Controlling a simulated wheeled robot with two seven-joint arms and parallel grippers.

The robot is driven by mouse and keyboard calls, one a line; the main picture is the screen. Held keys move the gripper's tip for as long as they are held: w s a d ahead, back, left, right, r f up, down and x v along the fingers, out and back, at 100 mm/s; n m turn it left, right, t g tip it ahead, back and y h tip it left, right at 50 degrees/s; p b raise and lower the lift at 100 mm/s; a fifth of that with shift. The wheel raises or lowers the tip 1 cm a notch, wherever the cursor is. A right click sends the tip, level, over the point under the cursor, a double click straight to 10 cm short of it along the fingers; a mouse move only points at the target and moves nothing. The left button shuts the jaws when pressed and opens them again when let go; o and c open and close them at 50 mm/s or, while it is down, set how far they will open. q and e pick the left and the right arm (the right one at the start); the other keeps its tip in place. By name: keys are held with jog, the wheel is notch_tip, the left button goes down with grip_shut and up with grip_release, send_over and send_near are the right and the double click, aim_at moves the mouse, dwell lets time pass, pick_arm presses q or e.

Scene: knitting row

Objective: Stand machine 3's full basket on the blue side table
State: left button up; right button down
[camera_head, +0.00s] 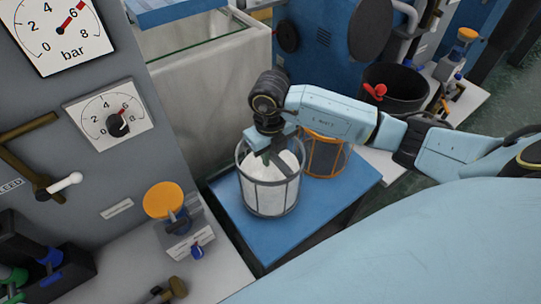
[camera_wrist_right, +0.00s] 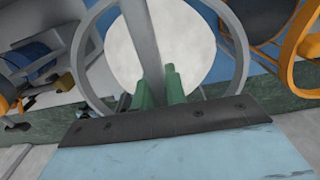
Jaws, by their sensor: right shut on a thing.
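A grey-framed basket (camera_head: 270,196) full of white stuff is upright at the blue side table (camera_head: 232,208) in the head view. I cannot tell whether its base touches the table top. My right gripper (camera_head: 268,146) reaches down into the basket's top and is shut on its grey handle bar. In the right wrist view the green fingertips (camera_wrist_right: 160,88) close around the grey bar (camera_wrist_right: 142,42), with the white fill (camera_wrist_right: 185,45) beyond. My left gripper is in neither view.
An orange-rimmed basket (camera_head: 325,157) stands on the same table just behind and right. A grey panel with gauges (camera_head: 108,115) rises at left. A white counter (camera_head: 150,262) with an orange-topped device (camera_head: 165,201) lies front left. A black bucket (camera_head: 395,90) stands behind right.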

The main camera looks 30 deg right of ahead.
jog(key=shift+f, duration=0.45)
jog(key=shift+f, duration=0.2)
jog(key=c, duration=1.4)
grip_release()
jog(key=shift+r, duration=0.1)
jog(key=shift+c, duration=0.2)
notch_tip(320, 180, up, 12)
jog(key=shift+r, duration=0.15)
